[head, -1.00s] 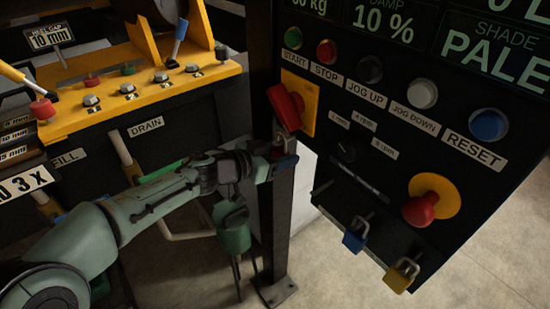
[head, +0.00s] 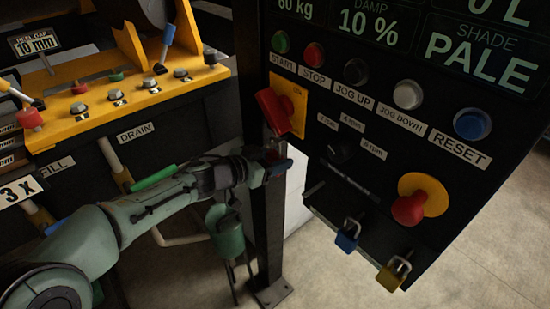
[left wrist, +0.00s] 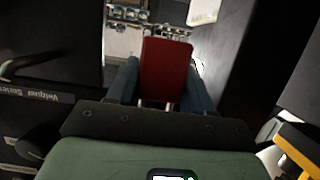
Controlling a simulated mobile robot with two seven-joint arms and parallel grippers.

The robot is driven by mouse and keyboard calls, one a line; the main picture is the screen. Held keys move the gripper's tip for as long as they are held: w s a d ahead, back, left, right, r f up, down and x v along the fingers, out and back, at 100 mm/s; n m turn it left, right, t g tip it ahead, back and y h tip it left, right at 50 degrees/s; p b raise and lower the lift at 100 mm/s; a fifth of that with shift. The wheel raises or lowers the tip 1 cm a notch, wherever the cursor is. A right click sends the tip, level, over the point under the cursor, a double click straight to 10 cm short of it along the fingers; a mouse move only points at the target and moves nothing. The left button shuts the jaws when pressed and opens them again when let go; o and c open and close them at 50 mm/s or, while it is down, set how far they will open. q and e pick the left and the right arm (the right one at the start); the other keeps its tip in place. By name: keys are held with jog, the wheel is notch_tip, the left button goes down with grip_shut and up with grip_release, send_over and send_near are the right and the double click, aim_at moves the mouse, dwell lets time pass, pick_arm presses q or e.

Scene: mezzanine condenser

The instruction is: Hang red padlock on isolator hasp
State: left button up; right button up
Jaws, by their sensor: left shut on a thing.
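My left gripper (head: 279,165) is shut on the red padlock, in front of a dark upright post. In the head view only a small red part of the padlock (head: 272,156) shows between the fingers. In the left wrist view the red padlock body (left wrist: 166,70) stands between the two fingers (left wrist: 164,88). The red isolator handle (head: 271,110) sits on a yellow plate (head: 299,97) at the panel's left edge, just above the gripper. I cannot make out the hasp clearly, nor whether the padlock touches it. My right gripper is not in view.
The black control panel has several buttons and a red emergency stop (head: 408,209). A blue padlock (head: 347,237) and a yellow padlock (head: 393,273) hang at its lower edge. A yellow shelf (head: 120,108) with knobs is at the left. The dark post (head: 268,235) stands below the gripper.

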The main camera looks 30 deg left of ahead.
pick_arm(q)
jog(key=o, duration=1.2)
jog(key=shift+s, duration=0.1)
jog(key=p+v, duration=0.4)
jog(key=v, duration=0.9)
jog(key=w+d+f+n+g+y, duration=0.1)
jog(key=w+d+f+n, duration=0.15)
jog(key=f, duration=0.75)
jog(key=w+d+f+n+g, duration=0.2)
jog(key=w+f, duration=0.1)
jog(key=f, duration=0.7)
jog(key=s+d+f+n+g+y, duration=0.1)
jog(key=s+d+f+g, duration=0.15)
jog(key=f, duration=0.65)
jog(key=s+d+f+n+g, duration=0.1)
jog(key=s+d+f, duration=0.15)
jog(key=f, duration=0.55)
jog(key=s+d+f+n+g, duration=0.1)
jog(key=s+d+f+g, duration=0.3)
jog(key=s+f, duration=0.3)
jog(key=s+d+f+n+g, duration=0.1)
jog(key=s+d+f+g, duration=0.3)
jog(key=s+f, duration=0.4)
jog(key=s, duration=0.6)
jog(key=shift+s, duration=0.2)
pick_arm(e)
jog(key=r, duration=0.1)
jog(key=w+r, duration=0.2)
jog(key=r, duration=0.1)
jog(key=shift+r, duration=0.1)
